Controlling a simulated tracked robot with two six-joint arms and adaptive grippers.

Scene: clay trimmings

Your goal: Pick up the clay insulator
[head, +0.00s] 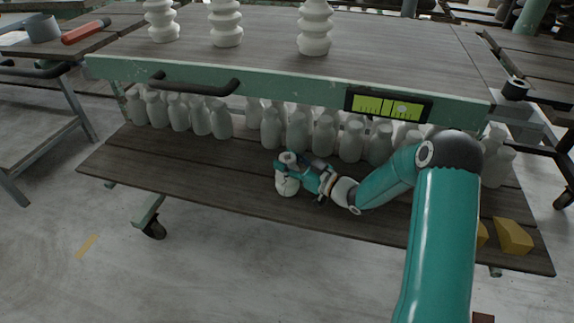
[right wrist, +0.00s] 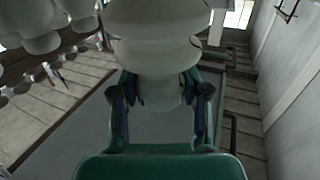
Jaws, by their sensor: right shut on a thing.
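A white clay insulator (head: 288,186) is at the front of the cart's lower shelf in the head view. My right gripper (head: 282,168) is shut on it, with its fingers around the upper part. In the right wrist view the insulator (right wrist: 158,55) fills the upper middle, pale and ribbed, between the two fingers of the gripper (right wrist: 160,100). I cannot tell whether its base touches the shelf. Three more ribbed insulators (head: 314,30) stand on the cart's top. My left gripper is not in view.
Several white bottle-shaped pieces (head: 270,128) crowd the lower shelf (head: 190,165) behind the gripper. Yellow blocks (head: 513,236) lie at the shelf's right end.

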